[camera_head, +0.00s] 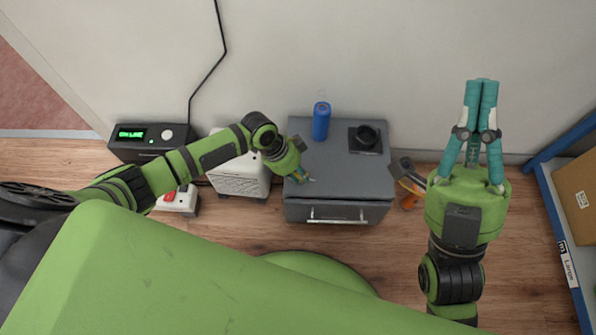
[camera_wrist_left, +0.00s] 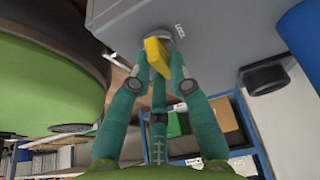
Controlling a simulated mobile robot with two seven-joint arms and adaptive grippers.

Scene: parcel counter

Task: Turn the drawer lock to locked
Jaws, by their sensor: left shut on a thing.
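The grey drawer cabinet (camera_head: 345,170) stands against the wall with its handle (camera_head: 337,219) facing me. My left gripper (camera_head: 306,179) is at the left part of its top. In the left wrist view my left gripper (camera_wrist_left: 160,66) is shut on the yellow lock knob (camera_wrist_left: 158,57). A round grey lock base (camera_wrist_left: 165,38) shows behind the knob, beside a small white label (camera_wrist_left: 181,31) that I cannot read. The fingers hide part of the knob, and its exact setting cannot be told. My right gripper (camera_head: 481,84) is shut and empty, right of the cabinet.
A blue cylinder (camera_head: 321,121) and a black cup-like holder (camera_head: 366,138) stand on the cabinet top. A white box-shaped device (camera_head: 238,176) and a black display unit (camera_head: 150,137) are at left. A blue shelf with a cardboard box (camera_head: 577,195) is at right.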

